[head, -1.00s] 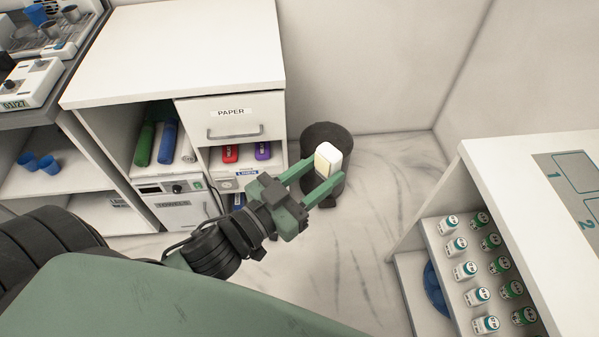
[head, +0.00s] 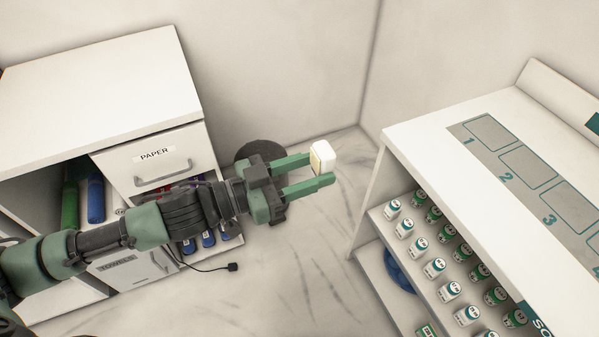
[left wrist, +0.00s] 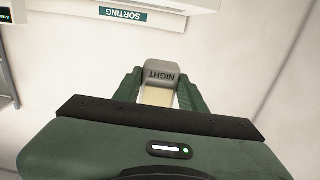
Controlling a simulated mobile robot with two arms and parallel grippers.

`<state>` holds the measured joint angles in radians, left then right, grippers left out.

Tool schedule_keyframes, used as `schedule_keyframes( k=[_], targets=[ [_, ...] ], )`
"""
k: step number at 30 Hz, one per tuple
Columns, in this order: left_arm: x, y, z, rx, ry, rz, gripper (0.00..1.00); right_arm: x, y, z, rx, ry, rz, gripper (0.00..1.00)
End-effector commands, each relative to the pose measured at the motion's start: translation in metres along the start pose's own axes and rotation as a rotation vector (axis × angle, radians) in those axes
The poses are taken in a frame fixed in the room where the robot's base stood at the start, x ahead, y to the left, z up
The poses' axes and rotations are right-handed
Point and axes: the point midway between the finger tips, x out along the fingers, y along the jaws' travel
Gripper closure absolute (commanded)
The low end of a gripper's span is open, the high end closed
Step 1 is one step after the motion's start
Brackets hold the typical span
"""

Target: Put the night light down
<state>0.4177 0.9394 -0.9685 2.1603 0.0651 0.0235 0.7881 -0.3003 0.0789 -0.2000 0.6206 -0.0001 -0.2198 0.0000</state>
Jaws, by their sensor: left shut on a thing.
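The night light (head: 322,156) is a small white block with a cream face, held at the fingertips of my left gripper (head: 312,170). In the left wrist view the night light (left wrist: 160,76) shows the word NIGHT, upside down, between the two green fingers of the gripper (left wrist: 159,92). The gripper is shut on it, and it is in the air between the drawer cabinet and the white counter. My right gripper is in neither view.
The white counter (head: 440,125) at the right has a grey mat (head: 545,185) with numbered outlines, and shelves of several small bottles below. The drawer cabinet (head: 100,85) marked PAPER has a bare top. A dark bin (head: 262,152) stands behind my arm. A SORTING sign (left wrist: 122,14) shows in the wrist view.

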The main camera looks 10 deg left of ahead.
Motion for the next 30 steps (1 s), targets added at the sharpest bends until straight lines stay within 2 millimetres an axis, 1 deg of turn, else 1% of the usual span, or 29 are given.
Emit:
schedule_keyframes(
  k=[6, 13, 17, 27, 30],
  targets=[
    [0.009, 0.000, -0.003, 0.003, -0.002, 0.051, 1.00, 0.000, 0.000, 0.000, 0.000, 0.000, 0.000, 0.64],
    [0.009, -0.001, -0.004, 0.005, -0.002, 0.094, 1.00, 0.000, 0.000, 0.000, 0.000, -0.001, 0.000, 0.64],
    [0.003, -0.004, -0.004, 0.008, -0.004, 0.153, 1.00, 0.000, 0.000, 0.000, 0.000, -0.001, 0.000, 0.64],
    [-0.014, -0.007, -0.004, 0.006, -0.002, 0.385, 1.00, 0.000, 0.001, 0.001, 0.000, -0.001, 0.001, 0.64],
    [-0.018, -0.007, -0.003, 0.004, -0.002, 0.429, 1.00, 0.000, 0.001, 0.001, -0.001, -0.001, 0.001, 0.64]
  ],
)
